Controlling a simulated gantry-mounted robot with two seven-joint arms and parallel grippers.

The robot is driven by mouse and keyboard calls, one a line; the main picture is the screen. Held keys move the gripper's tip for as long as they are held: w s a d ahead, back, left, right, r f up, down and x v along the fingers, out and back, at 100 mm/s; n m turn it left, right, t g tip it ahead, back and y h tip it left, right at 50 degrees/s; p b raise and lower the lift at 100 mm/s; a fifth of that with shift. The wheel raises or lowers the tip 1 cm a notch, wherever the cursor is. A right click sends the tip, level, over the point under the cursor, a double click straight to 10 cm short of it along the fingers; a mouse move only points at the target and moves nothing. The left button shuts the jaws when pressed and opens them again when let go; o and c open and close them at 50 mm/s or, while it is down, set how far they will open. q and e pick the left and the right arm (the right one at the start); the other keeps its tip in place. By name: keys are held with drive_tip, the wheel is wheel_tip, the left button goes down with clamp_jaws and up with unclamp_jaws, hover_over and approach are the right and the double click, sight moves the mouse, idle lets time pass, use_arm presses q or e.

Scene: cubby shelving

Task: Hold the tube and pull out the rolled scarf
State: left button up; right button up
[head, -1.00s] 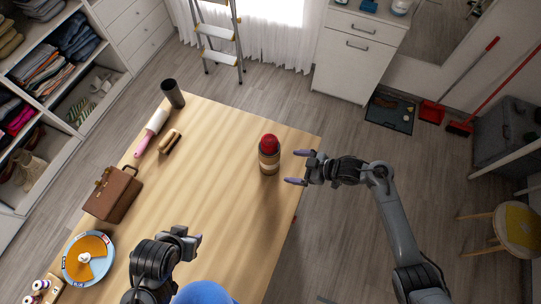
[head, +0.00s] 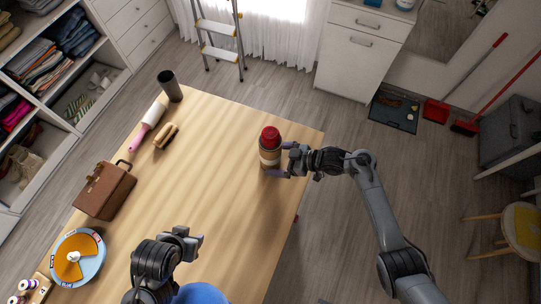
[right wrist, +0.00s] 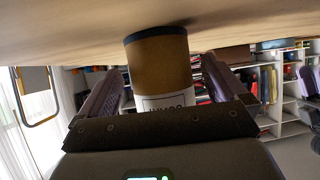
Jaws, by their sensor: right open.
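The tube (head: 268,160) stands upright on the wooden table near its right edge, brown with a pale label band. The red rolled scarf (head: 270,137) sticks out of its top. My right gripper (head: 281,160) is open at the tube's right side, its fingers reaching along it. In the right wrist view the tube's brown lower part (right wrist: 160,65) stands between the two purple fingers, with gaps visible at both sides. My left gripper (head: 199,240) is over the near part of the table, away from the tube; its finger opening is unclear.
On the table (head: 215,170) are a dark cup (head: 170,87), a rolling pin (head: 148,124), a brush (head: 166,136), a brown case (head: 104,190) and an orange-and-blue disc (head: 78,256). The table's middle is clear around the tube.

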use_arm(q)
drive_tip(key=shift+a+f+b, duration=0.1)
drive_tip(key=shift+f+b, duration=0.3)
drive_tip(key=shift+f, duration=0.2)
use_arm(e)
drive_tip(key=shift+x, duration=1)
drive_tip(key=shift+c, duration=0.2)
drive_tip(key=c, duration=0.7)
drive_tip(key=o, duration=0.6)
drive_tip(key=shift+o, duration=0.2)
drive_tip(key=c, duration=0.6)
drive_tip(key=shift+c, duration=0.2)
